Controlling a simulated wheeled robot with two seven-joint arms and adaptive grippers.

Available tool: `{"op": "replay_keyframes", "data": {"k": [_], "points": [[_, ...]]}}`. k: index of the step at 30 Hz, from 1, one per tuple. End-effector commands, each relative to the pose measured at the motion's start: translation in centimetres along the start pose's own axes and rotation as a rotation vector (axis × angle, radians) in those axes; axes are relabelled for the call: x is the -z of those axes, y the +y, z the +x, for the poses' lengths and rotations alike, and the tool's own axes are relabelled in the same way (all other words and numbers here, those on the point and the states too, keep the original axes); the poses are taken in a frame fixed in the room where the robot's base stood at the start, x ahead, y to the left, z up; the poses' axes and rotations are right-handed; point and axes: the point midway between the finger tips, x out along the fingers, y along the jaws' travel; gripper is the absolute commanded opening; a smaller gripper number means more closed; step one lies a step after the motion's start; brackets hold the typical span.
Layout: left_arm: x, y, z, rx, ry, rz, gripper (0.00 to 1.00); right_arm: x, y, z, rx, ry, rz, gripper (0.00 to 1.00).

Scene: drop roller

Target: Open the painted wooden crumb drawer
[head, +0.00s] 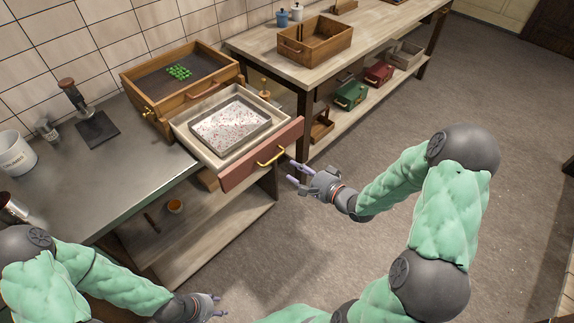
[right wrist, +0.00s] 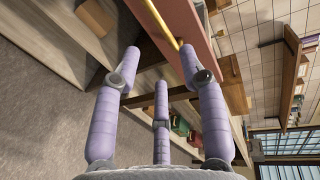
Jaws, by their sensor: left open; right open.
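The crumb drawer (head: 182,127) juts well out from under a wooden box on the counter, its interior in view. Its front is painted dull red (head: 240,172) and carries a brass bar handle (head: 271,156). A tray (head: 231,124) with red-and-white speckled contents lies inside. My right gripper (head: 293,173) is open and empty, just in front of the handle's right end. In the right wrist view the handle (right wrist: 160,22) crosses beyond the spread fingertips; I cannot tell whether one touches it. My left gripper (head: 215,306) is open and empty, low near the front edge.
The wooden box (head: 135,90) holds green pieces on top. The metal counter (head: 130,180) bears a mug (head: 14,155) and a dark press-like tool (head: 92,120). A wooden bench (head: 345,75) stands behind with boxes. Open floor (head: 350,150) lies right of the drawer.

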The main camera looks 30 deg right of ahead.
Motion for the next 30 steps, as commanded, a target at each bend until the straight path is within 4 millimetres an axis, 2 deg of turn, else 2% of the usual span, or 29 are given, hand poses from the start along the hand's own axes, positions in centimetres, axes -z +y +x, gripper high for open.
{"op": "replay_keyframes", "data": {"k": [3,9,26,30], "points": [[0.0,0.0,0.0,0.000,0.000,0.000,0.44,0.1,0.0,-1.9,0.000,0.004,-0.001,0.42],[0.0,0.0,0.0,0.000,0.000,0.000,0.44,0.0,0.0,-3.3,-0.001,0.001,-0.001,0.42],[0.0,0.0,0.0,0.000,0.000,0.000,0.44,0.0,0.0,-3.5,-0.001,-0.001,0.000,0.42],[0.0,0.0,0.0,0.000,0.000,0.000,0.44,-0.3,0.8,-2.9,-0.024,0.002,-0.015,0.42]]}}
